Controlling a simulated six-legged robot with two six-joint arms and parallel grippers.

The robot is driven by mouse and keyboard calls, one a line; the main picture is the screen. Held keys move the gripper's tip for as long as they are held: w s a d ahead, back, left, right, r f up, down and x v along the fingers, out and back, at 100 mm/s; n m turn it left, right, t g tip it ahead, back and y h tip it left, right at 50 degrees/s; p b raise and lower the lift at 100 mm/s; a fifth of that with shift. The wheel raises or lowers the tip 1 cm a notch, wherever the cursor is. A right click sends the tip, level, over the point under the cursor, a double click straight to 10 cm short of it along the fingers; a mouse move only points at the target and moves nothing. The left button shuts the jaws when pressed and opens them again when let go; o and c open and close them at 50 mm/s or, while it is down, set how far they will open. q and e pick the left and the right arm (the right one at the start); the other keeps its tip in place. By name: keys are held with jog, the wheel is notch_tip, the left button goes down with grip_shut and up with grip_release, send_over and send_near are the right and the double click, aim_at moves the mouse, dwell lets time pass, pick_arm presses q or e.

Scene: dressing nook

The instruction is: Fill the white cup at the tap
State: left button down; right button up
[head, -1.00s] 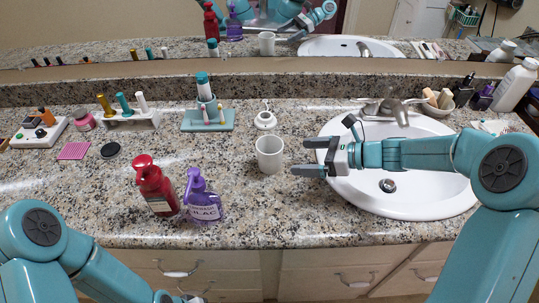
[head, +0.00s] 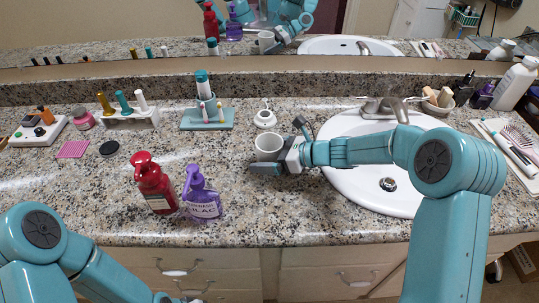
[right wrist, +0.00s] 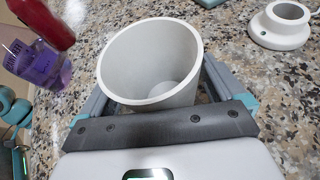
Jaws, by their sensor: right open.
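The white cup (head: 268,143) stands upright on the speckled counter, left of the sink. My right gripper (head: 272,158) is at it, open, with its near finger in front of the cup and the far finger mostly hidden. In the right wrist view the cup (right wrist: 150,65) sits between the two spread fingers; I cannot tell whether they touch it. The tap (head: 385,107) stands at the back of the white sink basin (head: 385,203). Only part of my left arm shows at the bottom left; its fingers cannot be made out.
A red pump bottle (head: 155,185) and a purple bottle (head: 202,200) stand left of the cup. A small white holder (head: 265,120) stands just behind it. A teal toothbrush stand (head: 207,118) is further left. The counter in front of the cup is clear.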

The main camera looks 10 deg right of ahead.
jog(key=c, duration=1)
notch_tip(320, 180, up, 20)
jog(key=p, duration=0.5)
